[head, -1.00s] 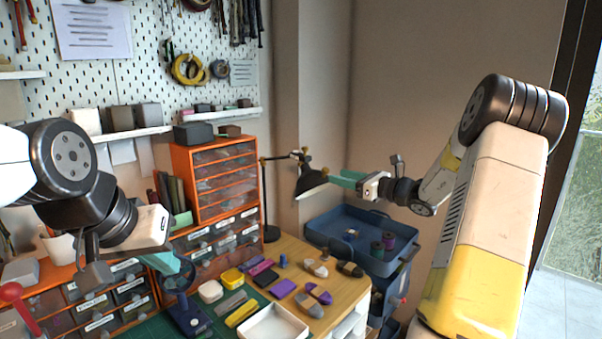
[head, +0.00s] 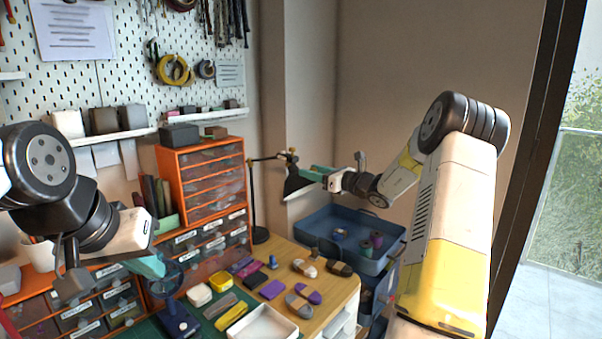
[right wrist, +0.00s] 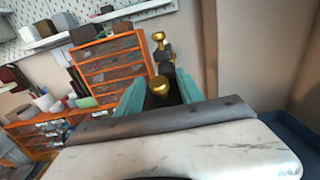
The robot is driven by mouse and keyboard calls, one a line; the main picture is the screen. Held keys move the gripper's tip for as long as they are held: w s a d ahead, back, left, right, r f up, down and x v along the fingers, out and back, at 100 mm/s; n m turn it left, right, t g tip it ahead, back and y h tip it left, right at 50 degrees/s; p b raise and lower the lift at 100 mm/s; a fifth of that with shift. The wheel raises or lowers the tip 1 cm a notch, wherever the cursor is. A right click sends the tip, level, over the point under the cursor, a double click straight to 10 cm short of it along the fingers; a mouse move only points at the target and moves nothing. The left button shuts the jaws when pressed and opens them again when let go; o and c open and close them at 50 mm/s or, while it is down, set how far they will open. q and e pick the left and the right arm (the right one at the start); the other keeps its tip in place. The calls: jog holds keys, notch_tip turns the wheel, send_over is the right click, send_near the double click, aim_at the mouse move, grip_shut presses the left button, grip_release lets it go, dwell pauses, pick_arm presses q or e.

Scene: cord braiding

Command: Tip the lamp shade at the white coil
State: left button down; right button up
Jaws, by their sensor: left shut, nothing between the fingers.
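The desk lamp has a black shade (head: 296,184) hanging from a jointed arm with brass-coloured fittings, its opening facing down. My right gripper (head: 308,171) is at the upper right side of the shade in the head view. In the right wrist view its teal fingers (right wrist: 160,92) stand apart, with the dark shade and a brass knob (right wrist: 160,84) between them; I cannot tell whether they touch it. A whitish coil (head: 304,267) lies on the wooden table below the lamp. My left gripper (head: 150,265) is shut and empty above the desk's left side.
A blue tray (head: 335,216) with spools is to the right. Purple, grey and dark coils, a white tray (head: 262,325) and small boxes crowd the table.

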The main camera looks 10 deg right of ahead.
grip_shut()
dwell(1.3)
